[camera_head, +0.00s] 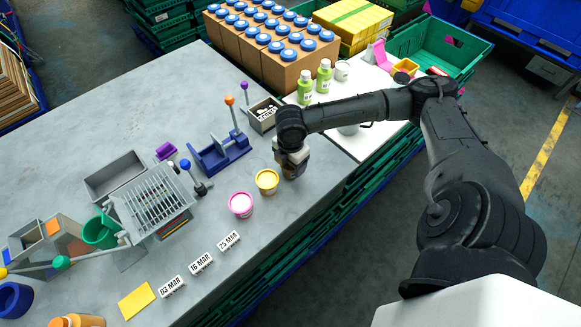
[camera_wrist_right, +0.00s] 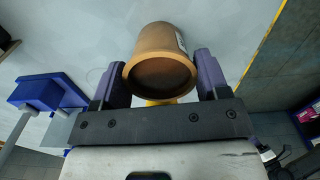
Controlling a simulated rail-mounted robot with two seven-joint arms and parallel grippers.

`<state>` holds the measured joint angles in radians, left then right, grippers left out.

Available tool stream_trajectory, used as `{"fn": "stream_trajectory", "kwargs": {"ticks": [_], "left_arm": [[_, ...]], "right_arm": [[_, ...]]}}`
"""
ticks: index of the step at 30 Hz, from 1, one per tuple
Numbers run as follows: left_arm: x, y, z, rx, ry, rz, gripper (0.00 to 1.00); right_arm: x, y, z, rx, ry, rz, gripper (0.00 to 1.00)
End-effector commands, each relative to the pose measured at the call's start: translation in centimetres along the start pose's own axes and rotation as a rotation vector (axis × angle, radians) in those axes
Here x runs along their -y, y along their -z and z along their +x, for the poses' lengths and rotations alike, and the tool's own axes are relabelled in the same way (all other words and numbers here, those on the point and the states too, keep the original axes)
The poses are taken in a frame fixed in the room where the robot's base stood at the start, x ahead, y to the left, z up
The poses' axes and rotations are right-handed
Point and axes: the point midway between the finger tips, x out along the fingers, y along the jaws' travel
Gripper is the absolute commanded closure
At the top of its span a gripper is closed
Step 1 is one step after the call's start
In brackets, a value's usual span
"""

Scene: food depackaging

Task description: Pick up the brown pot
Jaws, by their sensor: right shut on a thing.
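The brown pot (camera_wrist_right: 160,60) is between the two purple-grey fingers of my right gripper (camera_wrist_right: 160,88) in the right wrist view. The fingers are shut on its sides, and its dark opening or base faces the camera. In the head view my right gripper (camera_head: 292,170) points down at the grey table near its right edge, and only a little of the brown pot (camera_head: 289,173) shows under it. I cannot tell whether the pot touches the table. My left gripper does not show in either view.
A yellow pot (camera_head: 267,181) and a pink-rimmed pot (camera_head: 241,204) stand just left of my right gripper. A blue stand (camera_head: 220,155) is behind them. Date blocks (camera_head: 201,263) line the front. Green bottles (camera_head: 305,87) and boxes with blue-lidded jars (camera_head: 262,60) stand at the back.

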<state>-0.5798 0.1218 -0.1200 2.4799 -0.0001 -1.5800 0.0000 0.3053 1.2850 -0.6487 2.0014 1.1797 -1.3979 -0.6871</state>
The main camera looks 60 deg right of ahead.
Motion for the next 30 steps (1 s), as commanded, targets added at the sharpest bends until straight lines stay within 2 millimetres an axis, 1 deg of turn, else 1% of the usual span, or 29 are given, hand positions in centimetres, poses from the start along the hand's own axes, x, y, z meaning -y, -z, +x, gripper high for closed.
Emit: {"fn": "stream_trajectory", "kwargs": {"ticks": [1,4,5,12,16,20,24,26,30], "left_arm": [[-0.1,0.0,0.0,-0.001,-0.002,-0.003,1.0],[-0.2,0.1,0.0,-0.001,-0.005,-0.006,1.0],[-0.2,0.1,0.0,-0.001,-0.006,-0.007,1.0],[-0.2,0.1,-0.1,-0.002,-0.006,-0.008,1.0],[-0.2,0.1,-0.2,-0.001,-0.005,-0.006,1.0],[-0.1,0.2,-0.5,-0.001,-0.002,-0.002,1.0],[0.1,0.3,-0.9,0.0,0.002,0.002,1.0],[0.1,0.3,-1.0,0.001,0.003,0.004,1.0],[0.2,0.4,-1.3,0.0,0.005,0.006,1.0]], "right_arm": [[0.0,0.0,0.0,0.0,0.0,0.0,0.48],[0.0,0.0,0.0,0.0,0.0,0.0,0.57],[0.0,0.0,0.0,0.0,-0.001,0.0,0.59],[0.0,0.0,-0.1,0.0,-0.001,0.0,0.59],[-0.1,0.0,-0.7,0.0,-0.002,0.0,0.59],[-0.1,0.0,-2.0,0.0,-0.003,0.0,0.59],[-0.1,-0.1,-4.3,0.0,-0.004,0.0,0.59],[0.7,-0.6,-4.7,0.005,0.0,0.0,0.59],[2.8,-2.0,-6.2,0.009,0.001,0.0,0.59]]}}
